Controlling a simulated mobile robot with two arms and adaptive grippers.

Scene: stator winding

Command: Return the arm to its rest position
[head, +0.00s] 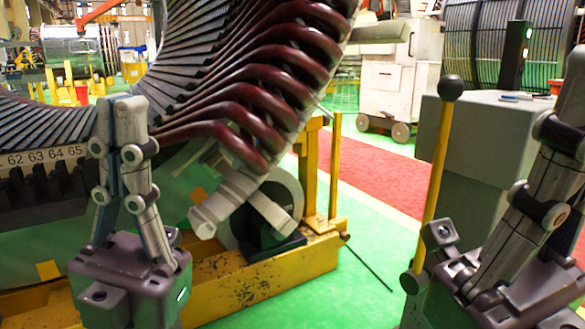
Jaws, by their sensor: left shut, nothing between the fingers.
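My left gripper (122,115) stands at the left of the head view with its fingers pointing up. Its fingertips meet, and nothing shows between them. It is in front of the stator (230,85), overlapping its lower left part in the picture. My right gripper (572,95) is at the right edge, also pointing up and leaning right. It is partly cut off by the frame, so its opening is unclear. The arm links behind both grippers are mostly out of view.
A yellow frame (250,290) with a roller (285,190) is under the stator. A yellow post with a black ball (450,88) stands close to the left of my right gripper. A grey cabinet (480,150) is behind it. Green floor and a red walkway (385,170) lie between, mostly clear.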

